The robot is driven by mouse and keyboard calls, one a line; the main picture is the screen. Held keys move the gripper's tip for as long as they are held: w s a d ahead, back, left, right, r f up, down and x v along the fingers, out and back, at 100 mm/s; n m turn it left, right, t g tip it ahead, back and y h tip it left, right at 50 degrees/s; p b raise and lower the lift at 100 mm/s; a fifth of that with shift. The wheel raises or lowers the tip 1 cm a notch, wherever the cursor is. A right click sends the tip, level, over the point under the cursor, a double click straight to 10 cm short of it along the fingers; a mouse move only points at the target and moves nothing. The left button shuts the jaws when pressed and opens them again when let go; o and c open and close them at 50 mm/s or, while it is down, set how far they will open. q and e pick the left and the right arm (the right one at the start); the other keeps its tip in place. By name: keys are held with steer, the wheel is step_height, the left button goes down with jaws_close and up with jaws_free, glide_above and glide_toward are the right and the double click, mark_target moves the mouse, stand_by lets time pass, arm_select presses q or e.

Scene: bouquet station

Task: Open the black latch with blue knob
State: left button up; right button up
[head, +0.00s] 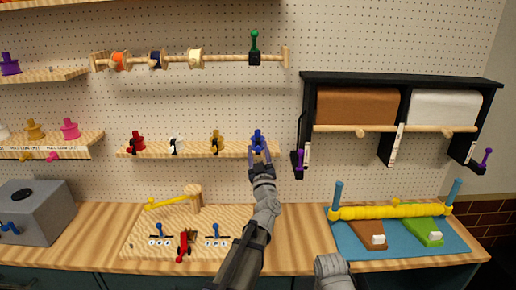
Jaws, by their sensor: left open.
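My left gripper (260,154) is raised to the right end of the small wooden shelf. Its two fingers are apart, just below and in front of a blue-knobbed piece (257,137); I cannot tell whether they touch it. The fingers partly hide that piece, and its black parts are not clear. Two other blue knobs stand on the wooden board below, a left one (160,229) and a right one (216,229), each by a dark bar on a pale plate. My right gripper is out of the picture.
Red (138,139), white (176,144) and yellow (216,140) pieces share the shelf. A black paper-roll rack (400,79) is on the right wall. A red-handled clamp (184,243) stands on the board. A blue mat (345,240) lies at right.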

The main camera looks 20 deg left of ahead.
arm_select(q)
steer(key=shift+c, duration=0.3)
jaws_close()
stand_by(0.3)
